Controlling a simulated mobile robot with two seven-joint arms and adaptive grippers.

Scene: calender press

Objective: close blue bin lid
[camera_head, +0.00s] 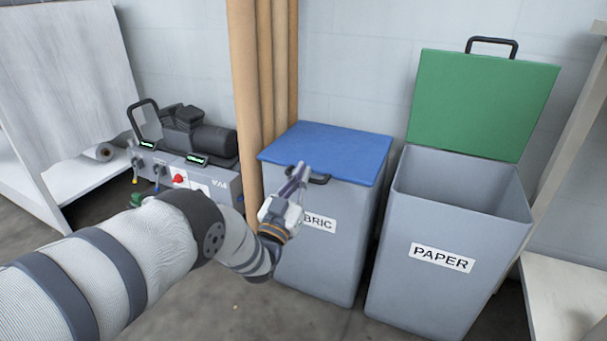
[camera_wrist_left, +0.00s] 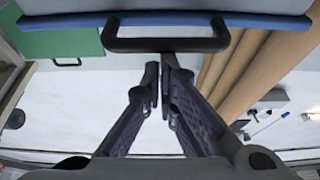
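The blue lid (camera_head: 335,146) lies over the top of the grey fabric bin (camera_head: 325,262). I cannot tell whether a small gap is left under its front edge. Its dark handle (camera_head: 320,180) is at the front edge and also spans the top of the left wrist view (camera_wrist_left: 166,44). My left gripper (camera_head: 300,172) is at the front of the lid, by the handle. In the left wrist view its fingertips (camera_wrist_left: 160,72) are close together with a narrow gap, just below the handle bar, with nothing seen held. Contact with the handle is unclear. My right gripper is out of view.
A grey paper bin (camera_head: 440,285) stands to the right with its green lid (camera_head: 480,103) raised. Tall brown rolls (camera_head: 265,75) stand behind left of the fabric bin. A machine with a red button (camera_head: 185,160) sits further left. A shelf edge (camera_head: 565,150) is at far right.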

